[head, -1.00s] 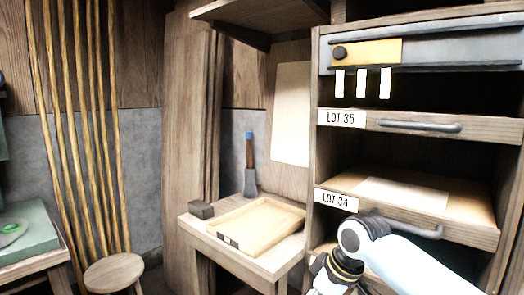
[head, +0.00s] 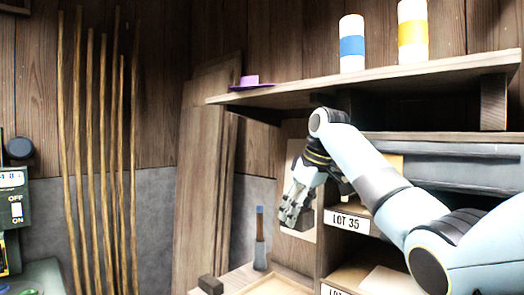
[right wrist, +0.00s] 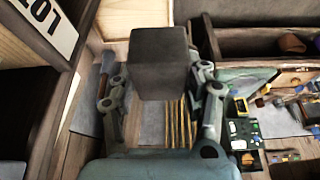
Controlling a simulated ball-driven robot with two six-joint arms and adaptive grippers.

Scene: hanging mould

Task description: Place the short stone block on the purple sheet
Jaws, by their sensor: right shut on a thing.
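A dark grey stone block (right wrist: 158,62) sits between the fingers of my right gripper (right wrist: 160,95) in the right wrist view. In the head view my right gripper (head: 292,212) points downward, raised in front of the cabinet's left side, below the upper shelf; the block shows only as a dark patch there. A thin purple sheet (head: 240,88) lies near the left end of the upper shelf, with a small raised purple part on it. The gripper is apart from it, lower and to the right. My left gripper is out of view.
The upper shelf (head: 400,79) also holds a blue-banded and a yellow-banded white cylinder (head: 352,45). Another dark block (head: 210,284) and a chisel-like tool (head: 260,240) stand on the small table. Tall poles (head: 100,150) lean at the left. The LOT 35 drawer (head: 346,222) is close to my arm.

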